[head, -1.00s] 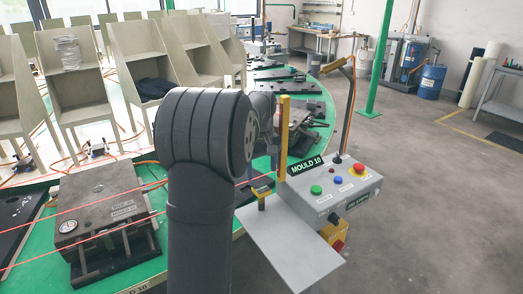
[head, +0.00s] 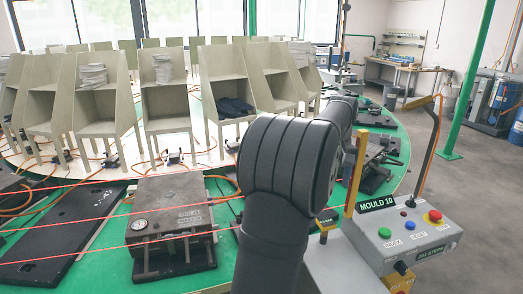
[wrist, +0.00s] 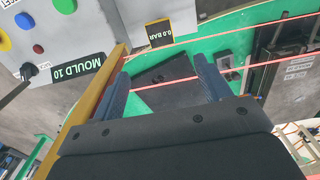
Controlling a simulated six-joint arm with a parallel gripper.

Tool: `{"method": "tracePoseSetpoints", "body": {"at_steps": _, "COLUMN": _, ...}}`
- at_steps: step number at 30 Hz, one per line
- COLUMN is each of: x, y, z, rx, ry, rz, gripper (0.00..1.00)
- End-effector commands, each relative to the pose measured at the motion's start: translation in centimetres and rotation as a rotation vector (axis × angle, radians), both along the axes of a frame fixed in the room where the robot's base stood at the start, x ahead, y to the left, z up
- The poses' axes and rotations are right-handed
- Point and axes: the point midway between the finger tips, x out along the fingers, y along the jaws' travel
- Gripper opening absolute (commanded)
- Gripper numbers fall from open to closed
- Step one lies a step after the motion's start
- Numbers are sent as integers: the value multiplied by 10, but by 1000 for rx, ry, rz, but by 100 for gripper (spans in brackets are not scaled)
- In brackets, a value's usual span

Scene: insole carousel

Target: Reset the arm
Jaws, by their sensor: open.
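My gripper (wrist: 162,82) is open in the wrist view, with two blue-grey fingers apart and nothing between them. It points down over the green carousel top (wrist: 240,50) and a black flat plate (wrist: 162,85). In the head view my dark arm hides the gripper. The grey control box (head: 400,245) labelled MOULD 10 stands just right of my arm. It also shows at the upper left of the wrist view (wrist: 100,25). A yellow post (wrist: 98,88) runs close beside the left finger.
A closed metal mould (head: 175,210) with a gauge sits left of my arm on the carousel, and red lines cross near it. Beige seat-like racks (head: 165,100) stand behind.

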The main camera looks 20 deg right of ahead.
Motion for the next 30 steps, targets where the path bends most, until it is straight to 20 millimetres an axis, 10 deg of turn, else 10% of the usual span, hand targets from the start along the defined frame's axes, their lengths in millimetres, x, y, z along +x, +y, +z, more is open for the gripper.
{"method": "tracePoseSetpoints", "body": {"at_steps": 8, "x": 0, "y": 0, "z": -18, "rx": 2, "ry": 3, "rz": 0, "gripper": 70}}
{"method": "tracePoseSetpoints", "body": {"at_steps": 30, "x": 0, "y": 0, "z": -157, "rx": 2, "ry": 2, "rz": 0, "gripper": 70}}
